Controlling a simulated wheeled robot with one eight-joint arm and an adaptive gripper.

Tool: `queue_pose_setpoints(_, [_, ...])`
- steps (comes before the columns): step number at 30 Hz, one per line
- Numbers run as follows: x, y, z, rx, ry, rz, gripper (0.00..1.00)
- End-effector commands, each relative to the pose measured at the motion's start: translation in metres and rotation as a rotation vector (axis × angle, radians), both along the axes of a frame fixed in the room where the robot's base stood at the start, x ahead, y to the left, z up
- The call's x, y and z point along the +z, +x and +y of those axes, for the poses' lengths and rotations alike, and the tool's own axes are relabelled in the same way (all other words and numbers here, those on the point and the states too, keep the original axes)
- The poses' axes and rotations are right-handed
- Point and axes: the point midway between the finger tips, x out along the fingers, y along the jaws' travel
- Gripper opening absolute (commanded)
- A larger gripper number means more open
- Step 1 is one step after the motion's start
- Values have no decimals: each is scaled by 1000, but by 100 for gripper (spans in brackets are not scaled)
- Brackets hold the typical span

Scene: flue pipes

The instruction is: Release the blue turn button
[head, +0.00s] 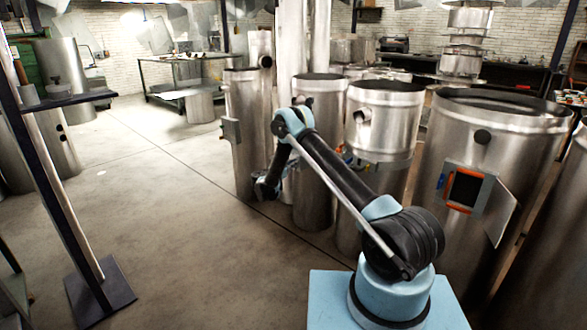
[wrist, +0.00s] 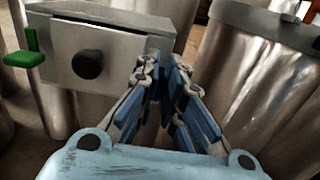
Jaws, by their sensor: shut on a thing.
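A grey metal hatch box (wrist: 105,50) with a round black knob (wrist: 88,64) fills the upper left of the wrist view. A green turn button (wrist: 24,52) sits at its left edge. My gripper (wrist: 164,78) is at the box's right edge, its two blue-padded fingers close together. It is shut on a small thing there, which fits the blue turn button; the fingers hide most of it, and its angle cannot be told. In the head view my gripper (head: 264,190) is low in front of the steel pipes, partly hidden by my arm.
Tall steel flue pipes (head: 383,115) stand in a row behind my arm. One large pipe at right has an orange-framed opening (head: 465,190) with its door (head: 502,212) swung open. A dark post stand (head: 98,290) is at left. The floor (head: 190,225) between is clear.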

Motion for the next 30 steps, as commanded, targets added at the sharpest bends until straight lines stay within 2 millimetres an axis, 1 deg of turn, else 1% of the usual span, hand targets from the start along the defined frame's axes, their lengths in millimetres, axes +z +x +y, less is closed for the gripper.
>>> queue_pose_setpoints(5, [0,-1,0,1,49,-38,0])
queue_pose_setpoints(11, [-1,-2,-1,0,158,-124,0])
queue_pose_setpoints(30, [-5,-7,-7,-3,637,-496,0])
